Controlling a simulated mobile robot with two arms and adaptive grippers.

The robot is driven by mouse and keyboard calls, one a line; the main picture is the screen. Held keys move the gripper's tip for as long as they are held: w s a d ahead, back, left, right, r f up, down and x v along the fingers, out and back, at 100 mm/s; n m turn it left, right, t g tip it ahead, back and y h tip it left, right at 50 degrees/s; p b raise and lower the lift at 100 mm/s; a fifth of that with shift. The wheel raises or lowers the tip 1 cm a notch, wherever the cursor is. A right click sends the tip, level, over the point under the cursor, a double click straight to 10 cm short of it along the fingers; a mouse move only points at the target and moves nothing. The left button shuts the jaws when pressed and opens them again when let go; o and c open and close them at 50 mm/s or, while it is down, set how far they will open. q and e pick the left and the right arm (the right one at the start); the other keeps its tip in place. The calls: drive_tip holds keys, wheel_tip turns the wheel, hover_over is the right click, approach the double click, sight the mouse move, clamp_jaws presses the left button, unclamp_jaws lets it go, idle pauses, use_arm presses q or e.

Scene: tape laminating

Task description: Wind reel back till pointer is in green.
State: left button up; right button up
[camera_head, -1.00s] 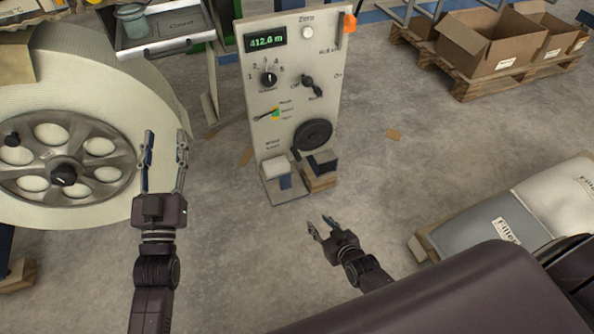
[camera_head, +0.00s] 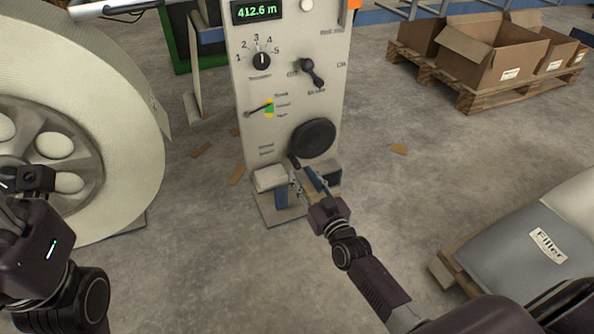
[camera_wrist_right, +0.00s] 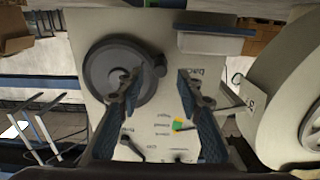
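The big cream reel (camera_head: 125,90) with its grey spoked wheel fills the left of the head view. The panel (camera_head: 290,30) has a black handwheel (camera_head: 314,138) with a small crank knob, clear in the right wrist view (camera_wrist_right: 158,65). The gauge pointer (camera_head: 258,108) slants up right; its tip lies near the yellow above the green patch (camera_head: 270,108). My right gripper (camera_head: 308,176) is open and empty, just below the handwheel in the head view. My left gripper (camera_head: 28,180) is in front of the reel; its fingers are mostly hidden.
The display (camera_head: 258,12) reads 412.6 m. A numbered knob (camera_head: 261,61) and a brake lever (camera_head: 312,73) sit above the handwheel. Filler bags (camera_head: 530,240) lie at right; cardboard boxes (camera_head: 490,50) stand behind.

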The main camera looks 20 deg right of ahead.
sight(299, 168)
drive_tip(key=w+b, duration=0.1)
drive_tip(key=w, duration=0.3)
drive_tip(key=shift+f+b, duration=0.2)
drive_tip(key=shift+b, duration=0.2)
drive_tip(key=shift+w+a+r, duration=0.1)
drive_tip(key=shift+w, duration=0.5)
clamp_jaws()
